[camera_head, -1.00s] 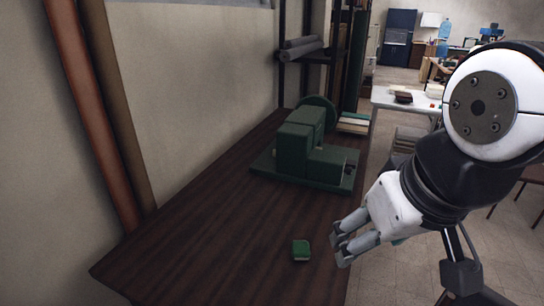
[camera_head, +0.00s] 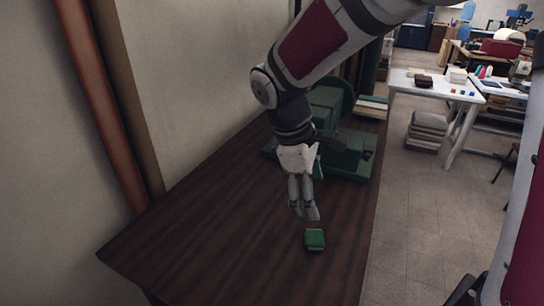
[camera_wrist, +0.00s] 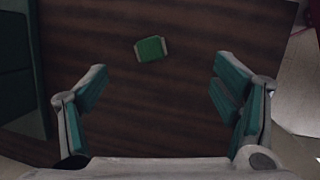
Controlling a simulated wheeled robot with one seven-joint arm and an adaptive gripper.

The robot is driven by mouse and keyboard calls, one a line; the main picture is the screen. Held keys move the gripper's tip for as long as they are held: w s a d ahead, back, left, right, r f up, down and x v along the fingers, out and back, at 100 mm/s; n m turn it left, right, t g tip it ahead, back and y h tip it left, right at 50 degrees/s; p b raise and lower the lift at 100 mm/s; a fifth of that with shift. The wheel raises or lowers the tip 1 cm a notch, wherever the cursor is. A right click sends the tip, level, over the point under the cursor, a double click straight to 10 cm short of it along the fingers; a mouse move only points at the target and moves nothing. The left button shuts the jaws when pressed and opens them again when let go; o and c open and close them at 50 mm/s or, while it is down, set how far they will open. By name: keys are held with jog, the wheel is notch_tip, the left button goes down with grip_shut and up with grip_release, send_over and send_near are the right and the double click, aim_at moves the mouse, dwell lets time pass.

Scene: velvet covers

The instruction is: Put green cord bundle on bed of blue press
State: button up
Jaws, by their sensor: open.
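A small green bundle (camera_head: 315,239) with paler ends lies on the dark wooden table; it looks like the green cord bundle. It also shows in the wrist view (camera_wrist: 151,49), top centre, beyond the fingertips. My gripper (camera_head: 304,212) is above the table, pointing down, just behind and left of the bundle in the head view. In the wrist view its fingers (camera_wrist: 160,82) are spread wide with nothing between them. A small blue machine (camera_head: 519,17) stands far off at the top right; it may be the blue press, but its bed is too small to make out.
A dark green machine (camera_head: 349,164) stands on the wooden table (camera_head: 230,235) behind my gripper, partly hidden by my arm. A white table (camera_head: 402,83) with small items stands at the back right. Stacked cloths (camera_head: 428,131) sit on the floor. Open floor lies right of the wooden table.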

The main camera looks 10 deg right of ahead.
jog(key=w+a+f+n, duration=0.2)
jog(key=w+f+n, duration=0.1)
jog(key=w+f, duration=0.25)
jog(key=g, duration=0.1)
send_near(315, 237)
notch_tip(315, 237, down, 3)
jog(key=shift+s+a+f+h, duration=0.1)
jog(key=shift+f+h, duration=0.1)
jog(key=shift+h, duration=0.2)
jog(key=shift+d+x, duration=0.15)
jog(key=shift+x, duration=1.3)
jog(key=shift+d+x, duration=0.15)
jog(key=shift+x, duration=1.3)
jog(key=shift+r, duration=0.15)
jog(key=shift+c, duration=0.3)
jog(key=c, duration=1.1)
jog(key=shift+o, duration=0.2)
jog(key=shift+r, duration=0.1)
